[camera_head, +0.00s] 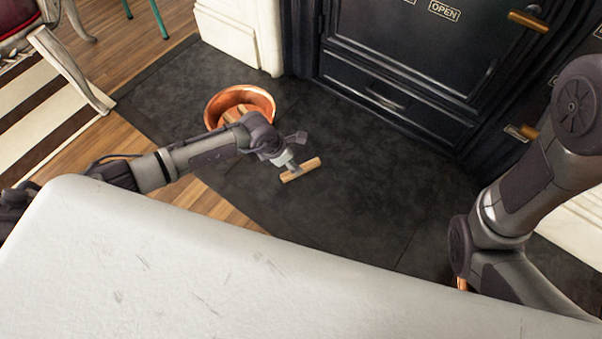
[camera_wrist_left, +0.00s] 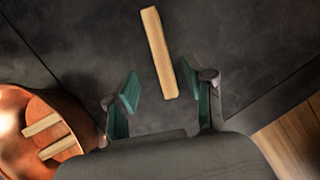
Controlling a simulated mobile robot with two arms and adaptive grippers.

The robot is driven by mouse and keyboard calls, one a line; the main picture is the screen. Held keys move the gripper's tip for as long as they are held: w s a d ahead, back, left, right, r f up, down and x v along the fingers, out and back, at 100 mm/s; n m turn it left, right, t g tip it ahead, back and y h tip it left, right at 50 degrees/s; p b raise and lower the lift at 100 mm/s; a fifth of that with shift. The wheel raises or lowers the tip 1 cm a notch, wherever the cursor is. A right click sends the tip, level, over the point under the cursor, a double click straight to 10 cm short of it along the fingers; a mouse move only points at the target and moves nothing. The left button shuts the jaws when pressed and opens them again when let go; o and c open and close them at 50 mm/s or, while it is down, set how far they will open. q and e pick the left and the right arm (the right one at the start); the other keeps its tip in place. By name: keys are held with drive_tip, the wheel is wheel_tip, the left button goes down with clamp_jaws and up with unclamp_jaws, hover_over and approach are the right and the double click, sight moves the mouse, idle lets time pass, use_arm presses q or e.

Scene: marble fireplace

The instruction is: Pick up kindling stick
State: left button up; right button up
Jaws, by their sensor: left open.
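A pale kindling stick (camera_head: 301,169) lies on the dark hearth slab. It also shows in the left wrist view (camera_wrist_left: 157,50), slightly slanted, its near end appearing between the fingertips and the rest reaching beyond them. My left gripper (camera_wrist_left: 162,86) is open, with its green-padded fingers on either side of the stick's near end and no visible contact. In the head view my left gripper (camera_head: 290,163) is over the stick; how high it is above the slab I cannot tell. My right arm shows at the right, but its gripper is not visible.
A copper bucket (camera_head: 214,111) with a few sticks in it stands beside my left forearm; it also shows at the left in the wrist view (camera_wrist_left: 14,128). A black stove (camera_head: 400,75) borders the hearth. A white surface (camera_head: 200,260) fills the foreground. The slab right of the stick is clear.

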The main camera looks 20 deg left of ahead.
sight(315, 162)
use_arm(q)
drive_tip(key=shift+w+d+f, duration=0.15)
drive_tip(key=shift+w+f, duration=0.05)
drive_tip(key=shift+f, duration=0.25)
drive_tip(key=b+x, duration=0.5)
drive_tip(key=shift+f+b, duration=0.1)
drive_tip(key=shift+b, duration=0.2)
clamp_jaws()
drive_tip(key=shift+r, duration=0.25)
